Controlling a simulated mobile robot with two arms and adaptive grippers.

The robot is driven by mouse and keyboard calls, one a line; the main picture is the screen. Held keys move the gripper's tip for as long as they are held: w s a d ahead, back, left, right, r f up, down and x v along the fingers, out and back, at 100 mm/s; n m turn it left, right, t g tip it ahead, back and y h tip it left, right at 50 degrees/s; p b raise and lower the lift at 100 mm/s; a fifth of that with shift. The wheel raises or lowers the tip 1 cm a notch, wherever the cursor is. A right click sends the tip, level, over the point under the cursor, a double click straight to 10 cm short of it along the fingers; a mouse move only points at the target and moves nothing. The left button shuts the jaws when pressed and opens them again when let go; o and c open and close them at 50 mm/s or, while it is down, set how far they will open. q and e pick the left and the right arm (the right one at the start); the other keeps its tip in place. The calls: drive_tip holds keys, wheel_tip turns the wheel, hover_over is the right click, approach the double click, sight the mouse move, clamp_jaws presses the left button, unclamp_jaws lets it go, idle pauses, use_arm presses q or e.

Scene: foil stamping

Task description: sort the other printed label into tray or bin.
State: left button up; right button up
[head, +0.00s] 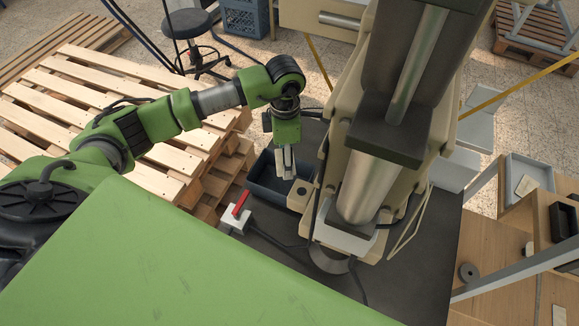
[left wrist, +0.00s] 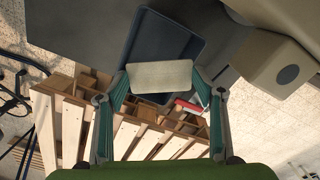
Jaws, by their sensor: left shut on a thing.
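My left gripper (head: 286,168) hangs over the dark blue bin (head: 258,188) beside the stamping press (head: 372,185). In the left wrist view, a pale, cream-coloured label (left wrist: 160,76) spans the space between the fingertips of my left gripper (left wrist: 160,88), which is shut on it. The dark bin (left wrist: 162,28) shows behind the label in that view, with its floor looking empty where visible. A grey tray (head: 515,168) at the right holds a pale piece (head: 526,186), perhaps another label. My right gripper is not in view.
A white box with a red lever (head: 240,204) stands near the bin on the dark bench (head: 285,245). Wooden pallets (head: 95,100) lie at the left.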

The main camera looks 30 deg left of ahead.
use_arm(q)
drive_tip(key=shift+w+f, duration=0.2)
drive_tip(key=shift+w, duration=0.05)
drive_tip(key=shift+s+f, duration=0.1)
drive_tip(key=shift+f, duration=0.1)
drive_tip(key=shift+s+f+b, duration=0.25)
drive_tip(key=shift+f+b, duration=0.3)
drive_tip(key=shift+f, duration=0.05)
drive_tip(key=shift+s+f+b, duration=0.25)
drive_tip(key=shift+f+b, duration=0.25)
drive_tip(key=shift+f, duration=0.05)
drive_tip(key=f, duration=0.1)
drive_tip(key=f+b, duration=0.1)
drive_tip(key=shift+w+f, duration=0.2)
drive_tip(key=shift+f, duration=0.1)
drive_tip(key=o, duration=0.8)
wheel_tip(320, 180, up, 12)
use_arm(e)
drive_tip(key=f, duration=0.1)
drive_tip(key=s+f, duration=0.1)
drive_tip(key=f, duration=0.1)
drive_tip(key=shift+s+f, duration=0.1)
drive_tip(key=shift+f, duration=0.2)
